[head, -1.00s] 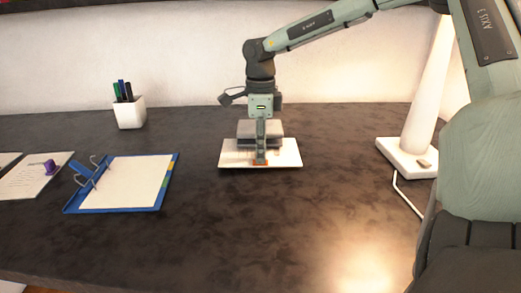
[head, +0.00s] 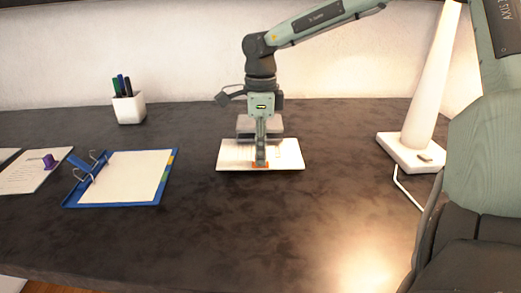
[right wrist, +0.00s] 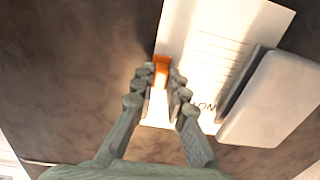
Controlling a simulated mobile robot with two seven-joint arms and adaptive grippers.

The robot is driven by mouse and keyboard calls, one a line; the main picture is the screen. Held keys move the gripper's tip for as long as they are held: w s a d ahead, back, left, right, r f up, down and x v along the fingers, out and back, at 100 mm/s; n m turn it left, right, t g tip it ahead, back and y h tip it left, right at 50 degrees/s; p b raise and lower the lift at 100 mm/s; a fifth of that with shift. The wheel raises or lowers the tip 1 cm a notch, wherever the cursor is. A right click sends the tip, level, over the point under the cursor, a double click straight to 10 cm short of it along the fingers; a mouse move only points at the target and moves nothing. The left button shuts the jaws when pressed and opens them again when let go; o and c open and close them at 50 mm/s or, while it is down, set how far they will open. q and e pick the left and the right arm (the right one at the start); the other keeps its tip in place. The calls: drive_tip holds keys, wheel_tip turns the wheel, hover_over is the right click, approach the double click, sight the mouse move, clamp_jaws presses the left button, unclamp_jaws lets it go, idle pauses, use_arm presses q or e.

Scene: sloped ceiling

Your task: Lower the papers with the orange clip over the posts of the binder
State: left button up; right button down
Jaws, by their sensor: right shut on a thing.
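The white printed papers (head: 285,157) are near the middle of the table in the head view, and show below the gripper in the right wrist view (right wrist: 225,35). A small orange clip (head: 260,164) sits at their near edge. My right gripper (head: 260,160) points down, shut on the orange clip (right wrist: 161,63). I cannot tell the exact gap between papers and table. The blue binder (head: 70,201) lies open to the left with white sheets on it. Its two metal posts (head: 88,168) stand at its left side, apart from the held papers. My left gripper is not in view.
A grey block (head: 258,125) is just behind the papers. A purple clip (head: 48,161) is on other papers (head: 25,177) at far left. A white pen cup (head: 129,108) stands at the back, a white lamp (head: 408,152) at right. The table between binder and papers is clear.

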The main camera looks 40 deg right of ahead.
drive_tip(key=shift+s+a+b, duration=0.65)
drive_tip(key=shift+s+a, duration=1.1)
drive_tip(key=shift+s, duration=0.1)
drive_tip(key=c, duration=1.5)
unclamp_jaws()
drive_tip(key=shift+o, duration=0.2)
wheel_tip(320, 180, up, 12)
